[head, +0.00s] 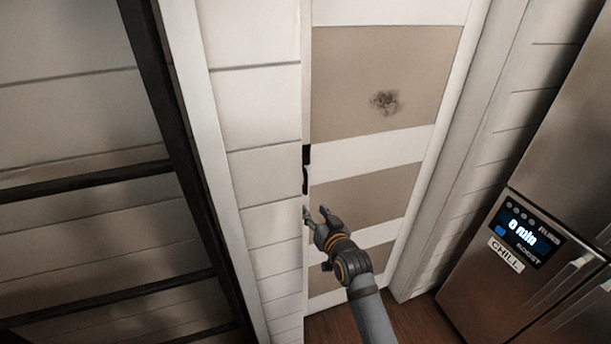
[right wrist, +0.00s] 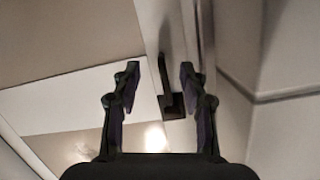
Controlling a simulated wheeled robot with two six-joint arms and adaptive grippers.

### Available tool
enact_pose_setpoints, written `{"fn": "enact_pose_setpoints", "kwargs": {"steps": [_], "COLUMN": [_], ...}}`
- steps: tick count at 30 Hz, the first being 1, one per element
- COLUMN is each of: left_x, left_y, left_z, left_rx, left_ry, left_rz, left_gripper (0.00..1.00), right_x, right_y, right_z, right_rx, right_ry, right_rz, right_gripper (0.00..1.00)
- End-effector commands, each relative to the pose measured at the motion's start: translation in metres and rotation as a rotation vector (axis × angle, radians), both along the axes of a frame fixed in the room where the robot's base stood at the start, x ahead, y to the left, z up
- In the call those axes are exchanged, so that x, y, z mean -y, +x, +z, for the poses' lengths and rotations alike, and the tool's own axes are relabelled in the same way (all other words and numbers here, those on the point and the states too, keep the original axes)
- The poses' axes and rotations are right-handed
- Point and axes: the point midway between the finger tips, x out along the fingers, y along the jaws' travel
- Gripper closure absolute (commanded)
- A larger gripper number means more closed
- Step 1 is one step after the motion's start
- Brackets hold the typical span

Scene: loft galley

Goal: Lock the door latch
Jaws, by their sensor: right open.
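The door (head: 385,80) is panelled in white and tan and stands in the middle of the head view. A dark latch or handle (head: 306,170) sits at its left edge, partly hidden by the white wall edge. My right gripper (head: 315,211) is open and empty just below this dark piece. In the right wrist view the dark latch piece (right wrist: 173,102), a bar on a square base, shows between the two open fingers, beyond them. I cannot see contact with it. I cannot tell the latch's lock state. My left gripper is not in view.
A white plank wall (head: 262,110) stands close left of the door. A dark metal frame (head: 150,70) is farther left. A steel fridge (head: 485,290) with a lit display stands at right. Wooden floor (head: 410,323) shows below. The door carries a dark smudge (head: 385,102).

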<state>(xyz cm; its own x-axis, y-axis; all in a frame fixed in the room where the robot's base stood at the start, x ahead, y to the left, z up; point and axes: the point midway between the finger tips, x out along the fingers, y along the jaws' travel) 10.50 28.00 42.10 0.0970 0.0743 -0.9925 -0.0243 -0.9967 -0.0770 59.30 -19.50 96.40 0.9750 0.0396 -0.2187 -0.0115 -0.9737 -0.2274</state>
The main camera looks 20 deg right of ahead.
Motion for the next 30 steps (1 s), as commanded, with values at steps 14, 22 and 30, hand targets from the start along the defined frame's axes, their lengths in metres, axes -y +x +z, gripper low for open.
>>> {"fn": "enact_pose_setpoints", "kwargs": {"steps": [14,22,30], "left_x": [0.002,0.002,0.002], "left_y": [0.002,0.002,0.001], "left_z": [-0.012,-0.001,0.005], "left_rx": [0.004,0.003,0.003], "left_ry": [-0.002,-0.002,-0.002], "left_rz": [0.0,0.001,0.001], "left_gripper": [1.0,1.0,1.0], "right_x": [0.002,0.001,-0.001], "right_y": [-0.009,0.044,0.084], "right_z": [0.116,0.118,0.116], "right_rx": [0.219,0.219,0.218], "right_ry": [0.051,0.049,0.048], "right_rz": [-0.011,-0.01,-0.011], "right_gripper": [0.57,0.57,0.57]}}
